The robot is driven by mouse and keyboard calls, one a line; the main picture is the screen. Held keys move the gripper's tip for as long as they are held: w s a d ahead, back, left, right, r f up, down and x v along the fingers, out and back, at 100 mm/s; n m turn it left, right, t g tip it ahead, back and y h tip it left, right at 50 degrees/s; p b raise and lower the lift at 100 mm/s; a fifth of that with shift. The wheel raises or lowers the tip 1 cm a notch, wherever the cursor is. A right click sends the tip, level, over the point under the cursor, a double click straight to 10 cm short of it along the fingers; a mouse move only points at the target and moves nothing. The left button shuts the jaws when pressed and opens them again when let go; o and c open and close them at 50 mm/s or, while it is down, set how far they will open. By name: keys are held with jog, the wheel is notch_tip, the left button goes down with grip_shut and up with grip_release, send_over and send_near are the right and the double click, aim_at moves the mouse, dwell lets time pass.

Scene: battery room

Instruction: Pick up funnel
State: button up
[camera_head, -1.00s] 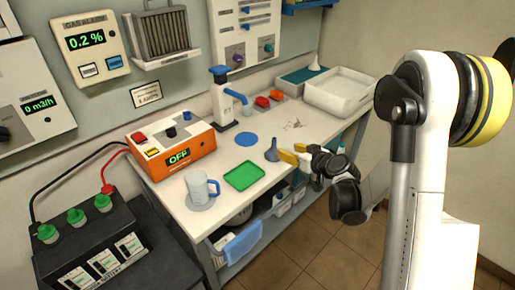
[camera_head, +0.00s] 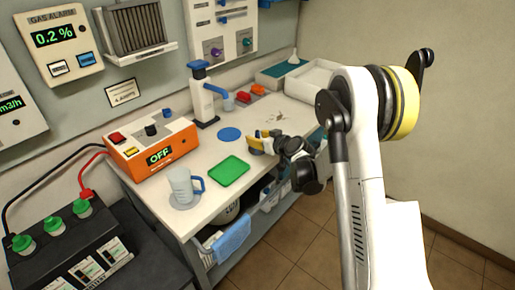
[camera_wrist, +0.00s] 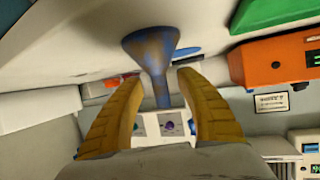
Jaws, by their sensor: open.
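The blue-grey funnel (camera_wrist: 152,52) is between the two yellow fingers in the wrist view, its wide cone towards the table and its narrow stem towards the palm. In the head view the funnel (camera_head: 256,150) stands on the bench near its front edge, mostly hidden by the fingers. My gripper (camera_head: 264,137) is open around it, and its spread fingertips (camera_wrist: 161,77) show gaps to the stem in the wrist view. Whether either finger touches it elsewhere is unclear.
A green tray (camera_head: 229,171), a blue disc (camera_head: 230,134) and a clear jug (camera_head: 181,186) with a blue handle lie to the left. An orange power unit (camera_head: 152,144) and a pump dispenser (camera_head: 204,97) stand behind. A white tray (camera_head: 312,84) is at the far right.

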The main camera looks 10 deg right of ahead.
grip_shut()
jog(key=shift+r, duration=0.1)
jog(key=shift+r+p, duration=0.3)
jog(key=shift+r, duration=0.2)
jog(key=r+p, duration=0.1)
jog(key=r, duration=0.1)
jog(key=d+r+p, duration=0.1)
jog(key=r, duration=0.1)
jog(key=d+r+p, duration=0.3)
jog(key=d+r, duration=0.3)
jog(key=d, duration=0.4)
jog(key=shift+d, duration=0.35)
